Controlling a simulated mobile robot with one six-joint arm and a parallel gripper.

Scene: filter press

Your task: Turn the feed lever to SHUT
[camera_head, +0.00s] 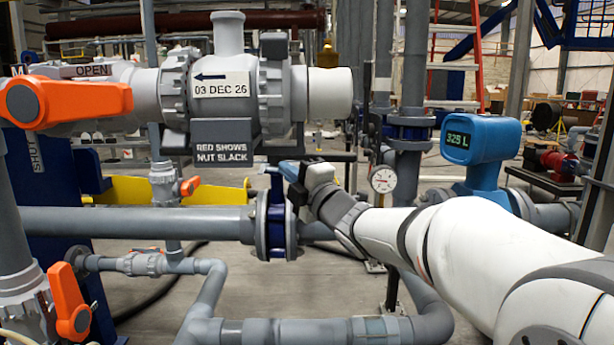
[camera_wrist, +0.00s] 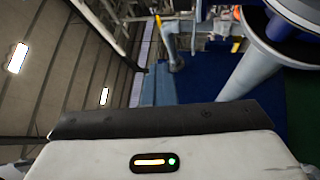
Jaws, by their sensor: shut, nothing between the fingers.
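A large orange lever (camera_head: 75,103) is at the upper left of the head view, on a grey plastic valve. It lies roughly level, pointing right, just under the OPEN plate (camera_head: 88,71). A SHUT plate (camera_head: 36,150) hangs below it, its lettering running vertically. No plate naming the feed is readable. My gripper (camera_head: 287,170) is at mid-picture, well right of the orange lever and apart from it. It is shut and empty, in front of a blue flanged valve's dark handle; whether it touches that is unclear. The wrist view shows my gripper's body but no orange lever.
A dated grey fitting (camera_head: 223,90) with a NUT SLACK sign stands between lever and gripper. Smaller orange handles sit at the lower left (camera_head: 70,300) and on a thin pipe (camera_head: 190,186). A grey pipe (camera_head: 140,220) crosses below. A gauge (camera_head: 383,179) and blue meter (camera_head: 478,140) stand right.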

